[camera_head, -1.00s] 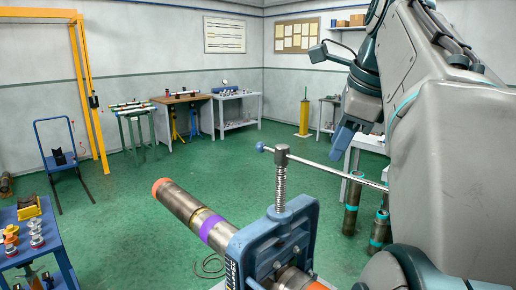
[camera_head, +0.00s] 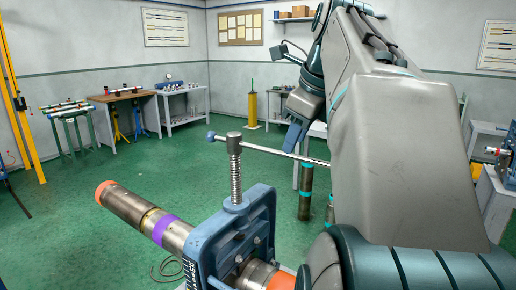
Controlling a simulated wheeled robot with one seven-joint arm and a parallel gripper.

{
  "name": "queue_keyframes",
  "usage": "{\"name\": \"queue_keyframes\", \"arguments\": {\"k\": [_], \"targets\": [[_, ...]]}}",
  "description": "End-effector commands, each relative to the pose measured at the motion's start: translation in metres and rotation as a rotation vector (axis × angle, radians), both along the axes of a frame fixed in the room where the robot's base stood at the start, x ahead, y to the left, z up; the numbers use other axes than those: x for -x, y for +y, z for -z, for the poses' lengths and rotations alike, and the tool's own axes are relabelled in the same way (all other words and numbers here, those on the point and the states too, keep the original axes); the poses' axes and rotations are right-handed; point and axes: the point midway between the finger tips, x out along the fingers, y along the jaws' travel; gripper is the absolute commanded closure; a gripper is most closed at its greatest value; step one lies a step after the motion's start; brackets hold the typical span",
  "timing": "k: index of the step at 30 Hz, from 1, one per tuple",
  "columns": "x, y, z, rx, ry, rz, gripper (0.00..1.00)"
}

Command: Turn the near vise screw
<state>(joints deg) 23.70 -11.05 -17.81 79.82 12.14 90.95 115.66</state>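The near vise (camera_head: 264,208) is a blue frame at the bottom middle, with a pipe (camera_head: 160,224) clamped through it. The pipe has an orange end and a purple band. The vise screw (camera_head: 236,182) stands upright above the frame. Its handle bar (camera_head: 275,152) runs through the screw head, with a blue knob at its left end. My gripper (camera_head: 294,138) has blue fingers and hangs from my arm just behind or beside the bar, right of the screw. Whether it touches the bar I cannot tell. The fingers overlap in this view, so their opening is hidden.
Several pipes with teal bands (camera_head: 305,190) stand on the floor behind the bar. Another blue vise (camera_head: 510,152) is at the right edge. Benches (camera_head: 126,97) line the back wall at left. The green floor left of the pipe is mostly clear.

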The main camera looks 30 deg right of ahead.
Motion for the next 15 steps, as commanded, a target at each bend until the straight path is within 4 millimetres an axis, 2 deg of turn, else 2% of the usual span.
{"name": "queue_keyframes", "arguments": {"k": [1, 6, 15], "targets": [[-0.003, 0.0, 0.008, -0.002, 0.002, -0.001, 0.66], [-0.01, -0.001, 0.021, 0.0, 0.0, 0.0, 0.66], [-0.011, -0.001, 0.024, 0.001, 0.0, 0.0, 0.66]]}}
